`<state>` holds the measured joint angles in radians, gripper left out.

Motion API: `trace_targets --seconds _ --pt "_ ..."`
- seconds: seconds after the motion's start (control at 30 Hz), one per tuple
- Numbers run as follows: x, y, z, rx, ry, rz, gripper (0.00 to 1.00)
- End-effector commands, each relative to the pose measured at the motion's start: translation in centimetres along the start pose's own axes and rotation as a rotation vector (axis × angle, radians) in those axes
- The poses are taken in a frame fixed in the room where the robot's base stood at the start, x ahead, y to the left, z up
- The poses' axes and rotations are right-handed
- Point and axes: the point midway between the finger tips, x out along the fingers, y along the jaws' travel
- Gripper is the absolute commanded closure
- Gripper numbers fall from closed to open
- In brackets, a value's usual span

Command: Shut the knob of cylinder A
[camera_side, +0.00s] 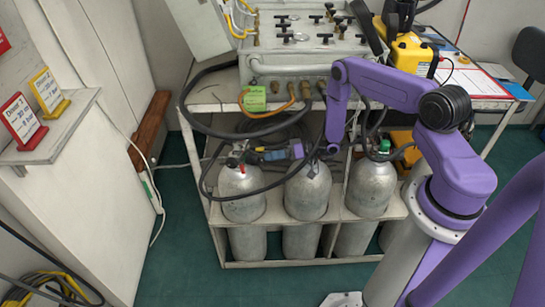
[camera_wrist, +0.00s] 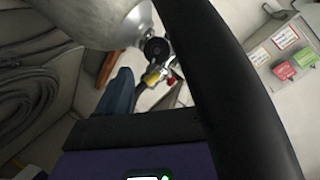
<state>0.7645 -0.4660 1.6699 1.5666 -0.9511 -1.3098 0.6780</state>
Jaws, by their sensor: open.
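My gripper (camera_side: 258,156) is open and level, pointing left at the left cylinder's valve. In the wrist view, that cylinder's shoulder (camera_wrist: 100,22) shows at the top, with a round black knob (camera_wrist: 157,48), a brass fitting (camera_wrist: 152,78) and a small red part below it. One blue finger (camera_wrist: 119,95) shows beside the fitting. The knob appears just beyond the fingers; contact cannot be told.
A thick black hose (camera_wrist: 230,85) crosses the wrist view close to the lens. Hoses also loop around the cylinder tops in the side view. The air panel (camera_side: 305,65) stands on the shelf above. Sign cards (camera_side: 47,90) stand on a ledge at left.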

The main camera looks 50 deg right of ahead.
Motion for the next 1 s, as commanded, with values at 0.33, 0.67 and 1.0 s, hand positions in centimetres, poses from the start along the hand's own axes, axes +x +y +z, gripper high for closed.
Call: trace_targets --seconds 0.33,0.67,1.0 --pt "-1.6 -3.4 -3.7 -0.002 0.002 -0.001 0.31" --pt "-4.5 -5.7 -5.3 -0.089 0.012 0.038 0.31" --pt "-8.7 -5.9 -2.8 -0.37 0.035 0.153 0.31"
